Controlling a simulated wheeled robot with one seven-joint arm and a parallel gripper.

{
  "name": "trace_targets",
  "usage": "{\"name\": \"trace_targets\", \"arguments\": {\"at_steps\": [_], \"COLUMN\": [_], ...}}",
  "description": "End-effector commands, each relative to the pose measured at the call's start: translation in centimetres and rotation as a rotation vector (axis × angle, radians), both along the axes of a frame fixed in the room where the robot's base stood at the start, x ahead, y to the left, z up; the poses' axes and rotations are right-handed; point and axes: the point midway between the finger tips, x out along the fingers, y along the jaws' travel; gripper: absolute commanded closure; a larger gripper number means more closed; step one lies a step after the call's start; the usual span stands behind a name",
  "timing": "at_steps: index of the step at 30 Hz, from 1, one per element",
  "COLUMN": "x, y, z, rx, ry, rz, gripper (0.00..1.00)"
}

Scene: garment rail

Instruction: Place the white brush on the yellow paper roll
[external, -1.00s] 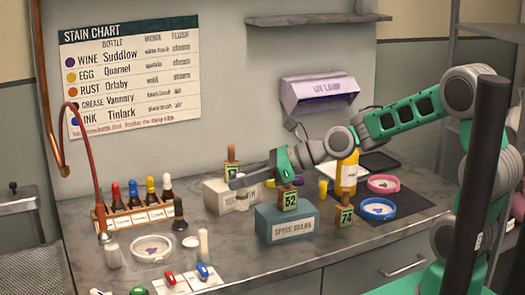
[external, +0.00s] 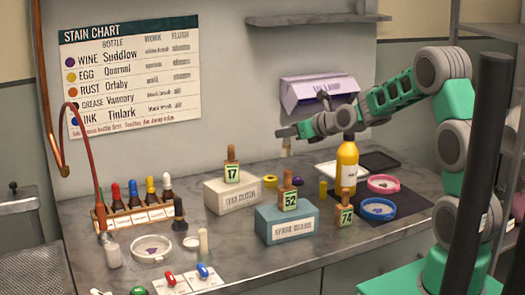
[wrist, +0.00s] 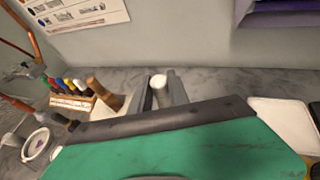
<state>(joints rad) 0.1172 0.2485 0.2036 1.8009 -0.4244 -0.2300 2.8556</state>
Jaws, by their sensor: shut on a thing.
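My gripper (external: 287,133) is shut on a small white thing (external: 286,148), which looks like the white brush, and holds it in the air above the back of the counter. In the wrist view its white end (wrist: 158,84) shows between the two fingers; the rest is hidden. Below, a yellow ring-shaped roll (external: 270,181) lies on the counter behind the boxes. A small upright yellow cylinder (external: 323,188) stands to its right, apart from it. I cannot tell for certain which of these is the yellow paper roll.
A white box with tag 17 (external: 231,195) and a teal box (external: 287,227) with tag 52 stand in front. A yellow bottle (external: 346,168) stands near the blue ring (external: 378,209) and pink ring (external: 383,184).

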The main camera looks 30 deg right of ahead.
Motion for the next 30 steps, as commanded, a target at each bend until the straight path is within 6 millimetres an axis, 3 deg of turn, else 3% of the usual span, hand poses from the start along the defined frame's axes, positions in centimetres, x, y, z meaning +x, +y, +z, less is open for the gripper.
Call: {"name": "trace_targets", "arguments": {"at_steps": [4,6,12,21,30], "x": [3.9,5.2,7.9,8.7,8.6], "y": [0.4,0.5,0.7,0.7,0.7], "z": [-1.6,-3.4,-6.6,-10.5,-11.0], "rx": [0.001,0.001,0.0,0.0,0.0], "ry": [0.004,0.006,0.0,0.001,-0.001], "rz": [0.002,0.002,0.003,0.002,0.002], "gripper": [1.0,1.0,1.0,1.0,1.0]}}
